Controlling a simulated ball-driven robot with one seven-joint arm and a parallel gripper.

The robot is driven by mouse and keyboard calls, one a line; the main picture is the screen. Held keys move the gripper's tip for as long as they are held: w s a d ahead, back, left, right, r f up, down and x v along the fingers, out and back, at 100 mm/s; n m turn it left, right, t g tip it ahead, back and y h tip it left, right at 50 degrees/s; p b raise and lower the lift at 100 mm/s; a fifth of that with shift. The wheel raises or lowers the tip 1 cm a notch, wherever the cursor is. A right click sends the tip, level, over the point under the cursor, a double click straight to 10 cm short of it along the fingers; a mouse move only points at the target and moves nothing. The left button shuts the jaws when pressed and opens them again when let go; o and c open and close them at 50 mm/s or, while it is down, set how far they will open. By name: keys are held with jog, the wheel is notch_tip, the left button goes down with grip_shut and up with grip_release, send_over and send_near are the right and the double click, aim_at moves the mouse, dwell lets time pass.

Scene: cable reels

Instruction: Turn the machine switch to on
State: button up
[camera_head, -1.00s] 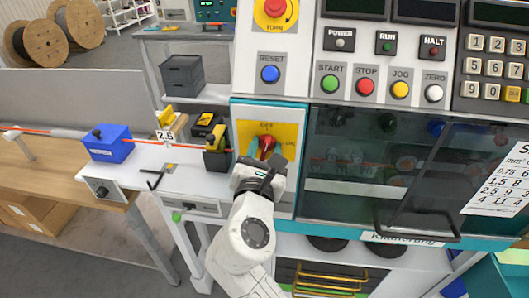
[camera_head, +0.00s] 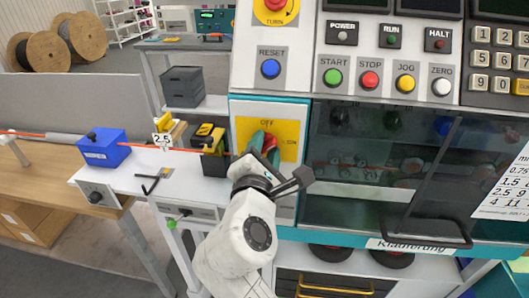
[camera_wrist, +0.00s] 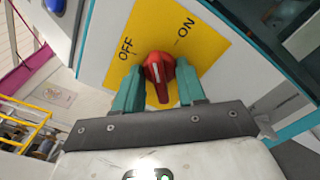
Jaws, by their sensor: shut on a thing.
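The machine switch is a red rotary knob (camera_wrist: 157,72) on a yellow plate (camera_wrist: 190,60) marked OFF and ON. In the head view the yellow plate (camera_head: 282,128) is on the machine's left front, with OFF at the top and ON at the right. My gripper (camera_wrist: 160,90) is shut on the knob, one teal finger on each side. The knob's white mark points between OFF and ON in the wrist view. In the head view my gripper (camera_head: 263,148) covers most of the knob, leaving a little red showing.
Above the plate are a blue RESET button (camera_head: 270,69) and a red emergency stop (camera_head: 274,5). A dark glass door (camera_head: 345,205) with a handle is to the right. A worktable (camera_head: 125,180) with a blue box (camera_head: 101,150) and an orange cable is to the left.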

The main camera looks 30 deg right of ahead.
jog(key=shift+f+m+b, duration=0.2)
jog(key=shift+m+b, duration=2.45)
jog(key=shift+m, duration=0.95)
jog(key=o, duration=0.8)
jog(key=shift+r, duration=0.2)
jog(key=shift+c, duration=0.2)
jog(key=p+v, duration=0.1)
jog(key=v, duration=0.7)
jog(key=shift+p, duration=0.35)
